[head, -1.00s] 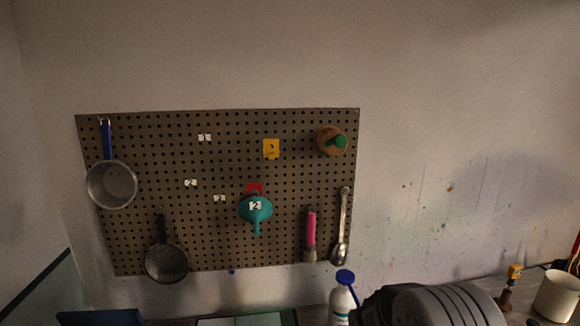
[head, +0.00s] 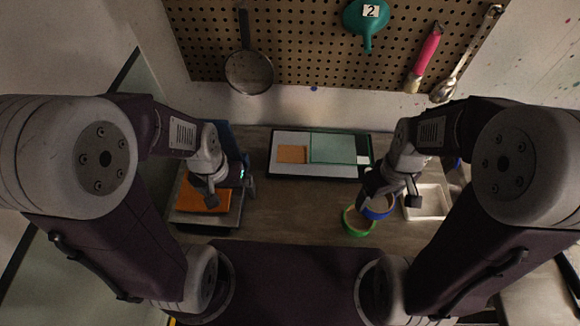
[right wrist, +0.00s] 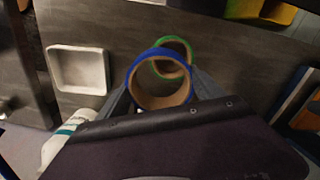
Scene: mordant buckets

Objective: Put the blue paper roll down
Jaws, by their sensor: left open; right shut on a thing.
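The blue paper roll (head: 378,208) is a short ring with a blue outside and a brown cardboard inside. My right gripper (head: 378,190) is shut on it, toward the right of the bench. In the right wrist view the blue roll (right wrist: 133,82) sits between the fingers, its open end facing the camera. A green roll (head: 357,222) lies just left of it in the head view; the blue roll partly covers the green roll (right wrist: 172,45) in the wrist view. I cannot tell whether the two touch. My left gripper (head: 232,192) is open and empty near an orange sheet.
A white square dish (head: 427,203) stands right of the blue roll. A black-edged tray (head: 320,176) with a glass pane lies at the back. The orange sheet (head: 204,195) lies on a grey stand at left. The middle bench is clear.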

